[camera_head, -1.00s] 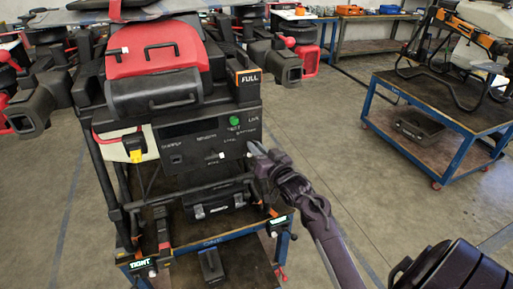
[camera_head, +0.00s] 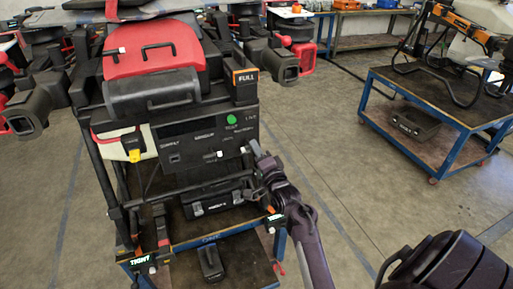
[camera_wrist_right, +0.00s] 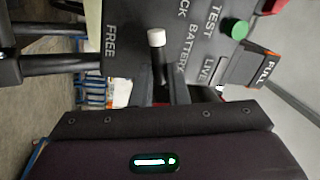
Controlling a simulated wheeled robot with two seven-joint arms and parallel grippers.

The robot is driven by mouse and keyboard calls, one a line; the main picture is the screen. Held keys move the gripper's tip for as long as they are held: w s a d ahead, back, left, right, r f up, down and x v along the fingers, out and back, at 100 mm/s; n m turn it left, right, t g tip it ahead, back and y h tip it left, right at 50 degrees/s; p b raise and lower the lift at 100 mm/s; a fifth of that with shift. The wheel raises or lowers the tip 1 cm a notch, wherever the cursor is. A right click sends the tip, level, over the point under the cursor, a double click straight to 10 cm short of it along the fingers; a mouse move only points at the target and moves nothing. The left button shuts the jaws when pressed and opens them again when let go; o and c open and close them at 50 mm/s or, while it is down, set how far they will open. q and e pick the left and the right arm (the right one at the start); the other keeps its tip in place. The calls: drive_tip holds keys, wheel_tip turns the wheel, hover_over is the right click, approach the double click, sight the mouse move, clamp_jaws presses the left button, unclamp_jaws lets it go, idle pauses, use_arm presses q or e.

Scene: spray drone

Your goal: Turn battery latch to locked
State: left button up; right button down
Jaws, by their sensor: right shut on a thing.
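The black control panel (camera_head: 200,143) on the drone's front carries printed labels and a green button (camera_head: 231,119). My right gripper (camera_head: 256,157) is at the panel's right edge, next to a small white tip (camera_head: 243,149). In the right wrist view, the white-tipped battery latch (camera_wrist_right: 156,38) stands out from the panel, between the FREE label and the partly cut-off LOCK label. My gripper's fingers (camera_wrist_right: 165,90) are shut around its dark stem, and the grip point is partly hidden. My left gripper is out of view.
A second white knob (camera_head: 220,154) sits left of the gripper on the panel. A FULL sign (camera_head: 246,78) stands above. A black case (camera_head: 215,202) lies on the blue-framed cart below. Another cart (camera_head: 440,115) stands to the right, with open floor between.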

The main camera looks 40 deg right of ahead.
drive_tip(key=shift+f+m+h, duration=0.2)
drive_tip(key=shift+m+h, duration=0.3)
drive_tip(key=shift+m, duration=1.6)
drive_tip(key=shift+m+p, duration=0.3)
drive_tip(key=c, duration=1.4)
unclamp_jaws()
drive_tip(key=shift+a+f, duration=0.1)
drive_tip(key=shift+f, duration=0.05)
